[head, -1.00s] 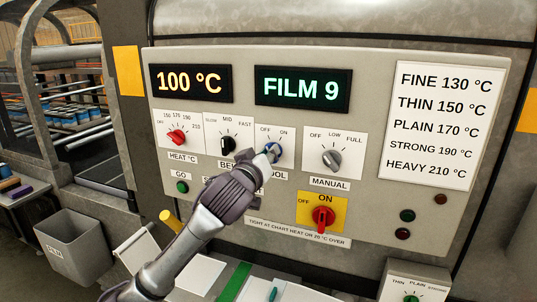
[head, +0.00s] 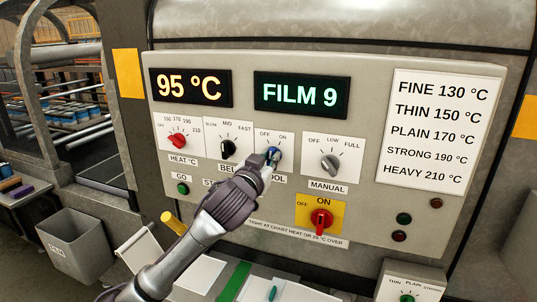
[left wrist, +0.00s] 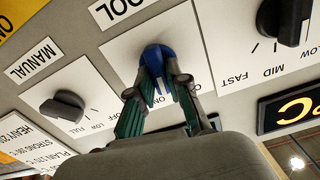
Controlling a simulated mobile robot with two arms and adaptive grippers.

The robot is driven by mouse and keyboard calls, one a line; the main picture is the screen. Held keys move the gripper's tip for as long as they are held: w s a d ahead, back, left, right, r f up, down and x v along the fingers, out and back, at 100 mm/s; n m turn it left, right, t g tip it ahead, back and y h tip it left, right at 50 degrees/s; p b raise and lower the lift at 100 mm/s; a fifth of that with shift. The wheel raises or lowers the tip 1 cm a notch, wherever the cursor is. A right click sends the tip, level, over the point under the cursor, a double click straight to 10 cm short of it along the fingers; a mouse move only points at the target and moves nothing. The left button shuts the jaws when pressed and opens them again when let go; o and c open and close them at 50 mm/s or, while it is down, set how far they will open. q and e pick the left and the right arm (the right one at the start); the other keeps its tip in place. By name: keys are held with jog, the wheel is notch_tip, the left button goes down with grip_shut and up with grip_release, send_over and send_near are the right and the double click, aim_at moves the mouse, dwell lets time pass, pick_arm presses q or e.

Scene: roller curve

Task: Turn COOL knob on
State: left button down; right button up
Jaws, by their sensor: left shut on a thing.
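The blue COOL knob (head: 273,154) sits on a small white plate on the grey control panel. OFF is printed above it at the left and ON at the right. My left gripper (head: 267,160) reaches up from below and hides part of the COOL label. In the left wrist view, which is turned nearly upside down, its two green-lined fingers (left wrist: 160,108) are shut on the blue knob (left wrist: 156,62). The knob's pale mark appears to point toward the ON print. My right gripper is not in view.
The grey MANUAL knob (head: 330,162) is right of COOL, and the black BELT knob (head: 228,149) left. A red HEAT knob (head: 178,140) and red main switch (head: 321,219) are also near. The amber display (head: 190,88) reads 95 °C; the green display (head: 302,95) reads FILM 9.

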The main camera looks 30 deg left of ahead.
pick_arm(q)
jog(key=shift+m+p, duration=0.6)
jog(key=shift+m, duration=1.1)
jog(key=c, duration=1.1)
grip_release()
jog(key=shift+d, duration=0.1)
jog(key=v, duration=1.2)
